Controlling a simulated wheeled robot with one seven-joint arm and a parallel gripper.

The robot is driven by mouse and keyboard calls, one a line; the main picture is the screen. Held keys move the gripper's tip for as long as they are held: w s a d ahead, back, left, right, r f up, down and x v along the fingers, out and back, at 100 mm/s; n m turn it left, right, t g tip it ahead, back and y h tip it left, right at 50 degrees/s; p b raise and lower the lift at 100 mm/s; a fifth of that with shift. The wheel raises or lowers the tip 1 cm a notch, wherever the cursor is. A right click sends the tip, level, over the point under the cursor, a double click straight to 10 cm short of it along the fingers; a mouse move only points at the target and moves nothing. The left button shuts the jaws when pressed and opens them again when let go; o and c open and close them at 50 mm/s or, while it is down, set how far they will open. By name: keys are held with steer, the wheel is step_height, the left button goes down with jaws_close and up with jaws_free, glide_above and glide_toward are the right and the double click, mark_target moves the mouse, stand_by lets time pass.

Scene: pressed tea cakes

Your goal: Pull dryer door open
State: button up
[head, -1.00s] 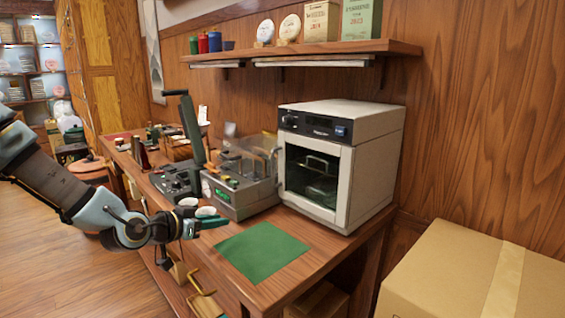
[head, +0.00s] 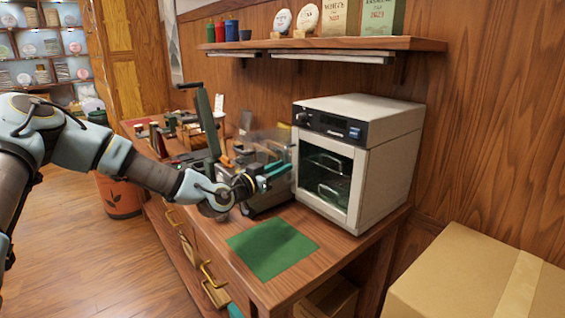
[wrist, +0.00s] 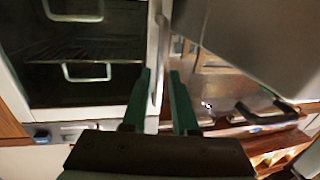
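The dryer (head: 385,155) is a pale box-shaped cabinet at the right of the bench, with a dark control panel on top. Its glass-fronted door (head: 325,185) looks shut and shows wire racks inside. In the wrist view the dryer's dark front (wrist: 85,60) fills the left side. The thin upright door handle (wrist: 158,65) stands at the door's edge there. My gripper (head: 279,171) is at the left edge of the door. In the wrist view its green fingers (wrist: 160,80) are apart, with the handle in line with the gap. I cannot tell whether they touch it.
A grey machine (head: 265,200) stands close to the dryer's left, behind my gripper. A green mat (head: 272,248) lies on the bench (head: 325,255) in front. A cardboard box (head: 450,275) is at the lower right. A shelf (head: 330,44) runs above.

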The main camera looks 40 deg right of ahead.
steer(key=shift+d, duration=0.5)
jaws_close()
stand_by(1.2)
